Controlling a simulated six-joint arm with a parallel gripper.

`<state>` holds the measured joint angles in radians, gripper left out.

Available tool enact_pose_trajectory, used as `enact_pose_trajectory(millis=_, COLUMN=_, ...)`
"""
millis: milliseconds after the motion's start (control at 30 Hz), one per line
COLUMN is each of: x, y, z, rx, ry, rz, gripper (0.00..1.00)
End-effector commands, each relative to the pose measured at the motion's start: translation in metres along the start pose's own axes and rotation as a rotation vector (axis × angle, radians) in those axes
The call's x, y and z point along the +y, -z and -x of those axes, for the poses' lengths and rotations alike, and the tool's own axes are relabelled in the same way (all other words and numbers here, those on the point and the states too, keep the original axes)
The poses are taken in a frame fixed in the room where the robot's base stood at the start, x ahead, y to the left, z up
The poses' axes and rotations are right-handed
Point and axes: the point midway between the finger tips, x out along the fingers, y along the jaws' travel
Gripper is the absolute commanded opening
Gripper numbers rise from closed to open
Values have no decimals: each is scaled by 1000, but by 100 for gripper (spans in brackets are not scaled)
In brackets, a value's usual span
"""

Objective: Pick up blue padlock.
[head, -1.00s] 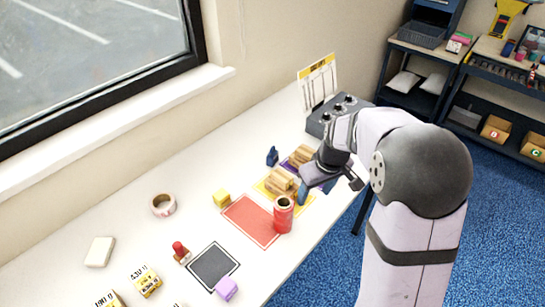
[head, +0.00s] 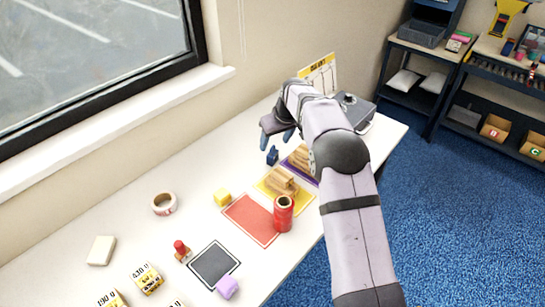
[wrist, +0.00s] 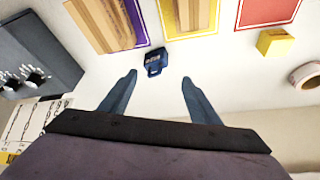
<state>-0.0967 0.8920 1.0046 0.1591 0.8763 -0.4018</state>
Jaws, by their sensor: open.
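The blue padlock (head: 272,156) stands on the white table near the wall side, just left of the purple mat. In the wrist view the padlock (wrist: 155,62) is ahead of my fingertips, between their lines and a little left of centre. My gripper (head: 279,138) is above and slightly beyond the padlock in the head view. In the wrist view my gripper (wrist: 158,78) has its two fingers wide apart with nothing between them. The padlock is apart from both fingers.
Wooden pieces lie on the purple mat (wrist: 141,32) and the yellow mat (wrist: 212,24). A red mat (head: 250,231), yellow cube (head: 222,197), red can (head: 283,214) and tape roll (head: 164,204) are nearer. A grey box with knobs (wrist: 40,62) stands to the side.

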Motion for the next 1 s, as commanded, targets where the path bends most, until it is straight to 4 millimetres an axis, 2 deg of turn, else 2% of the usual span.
enact_pose_trajectory(millis=233, x=0, y=-1, z=-16, rx=-2, ry=1, rz=0, gripper=57)
enact_pose_trajectory(millis=567, x=1, y=-2, z=-27, rx=-4, ry=1, rz=0, gripper=57)
enact_pose_trajectory(millis=1000, x=4, y=-4, z=-68, rx=-2, ry=1, rz=1, gripper=57)
